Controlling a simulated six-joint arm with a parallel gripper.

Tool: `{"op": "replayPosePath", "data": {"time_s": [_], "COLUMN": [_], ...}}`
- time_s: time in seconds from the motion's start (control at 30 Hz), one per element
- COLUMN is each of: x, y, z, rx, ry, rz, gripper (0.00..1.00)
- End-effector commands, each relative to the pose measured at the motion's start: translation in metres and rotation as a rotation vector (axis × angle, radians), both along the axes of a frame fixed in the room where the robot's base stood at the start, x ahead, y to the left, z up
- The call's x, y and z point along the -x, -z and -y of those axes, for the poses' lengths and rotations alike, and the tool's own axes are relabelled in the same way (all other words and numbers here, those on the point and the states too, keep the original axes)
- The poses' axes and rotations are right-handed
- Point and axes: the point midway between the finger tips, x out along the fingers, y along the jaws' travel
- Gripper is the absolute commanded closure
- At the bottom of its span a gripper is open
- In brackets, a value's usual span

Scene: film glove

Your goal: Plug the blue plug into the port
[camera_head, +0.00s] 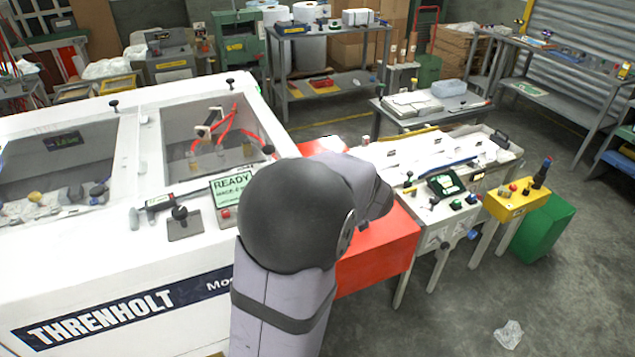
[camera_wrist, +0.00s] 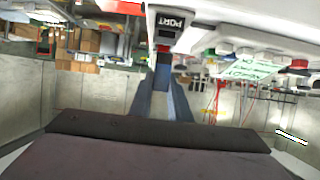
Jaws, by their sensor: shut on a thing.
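In the wrist view, which looks upside down, a white housing carries a dark PORT label (camera_wrist: 172,22). Just below the label is a small dark opening with a red mark, the port (camera_wrist: 166,34). My gripper (camera_wrist: 163,70) points toward it with two blue-grey fingers shut on a small dark-blue piece, the blue plug (camera_wrist: 163,80). The plug is mostly hidden between the fingers. Its tip is near the port, but I cannot tell whether it touches or enters. In the head view my own arm hides the gripper, plug and port.
A white THRENHOLT machine (camera_head: 120,260) with open bays fills the left. A green READY screen (camera_head: 232,186) sits on it. A red block (camera_head: 385,245) stands beside my arm. A white bench (camera_head: 440,215) and yellow control box (camera_head: 515,203) stand to the right.

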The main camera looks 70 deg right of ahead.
Motion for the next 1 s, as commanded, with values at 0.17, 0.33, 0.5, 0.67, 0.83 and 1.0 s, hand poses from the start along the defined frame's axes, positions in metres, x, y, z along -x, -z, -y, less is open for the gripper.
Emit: {"op": "replayPosePath", "data": {"time_s": [0.17, 0.33, 0.5, 0.67, 0.83, 1.0], "x": [0.000, 0.000, 0.000, 0.000, 0.000, 0.000], "y": [0.004, 0.016, 0.036, 0.042, 0.042, 0.041], "z": [0.000, 0.000, 0.000, 0.000, 0.000, 0.000], "rx": [0.002, -0.002, -0.003, 0.002, 0.002, 0.002], "ry": [0.000, 0.000, -0.001, 0.001, 0.001, 0.001], "rz": [0.001, 0.001, 0.001, 0.000, 0.000, 0.000], "gripper": [1.00, 1.00, 1.00, 1.00, 0.81, 0.65]}}
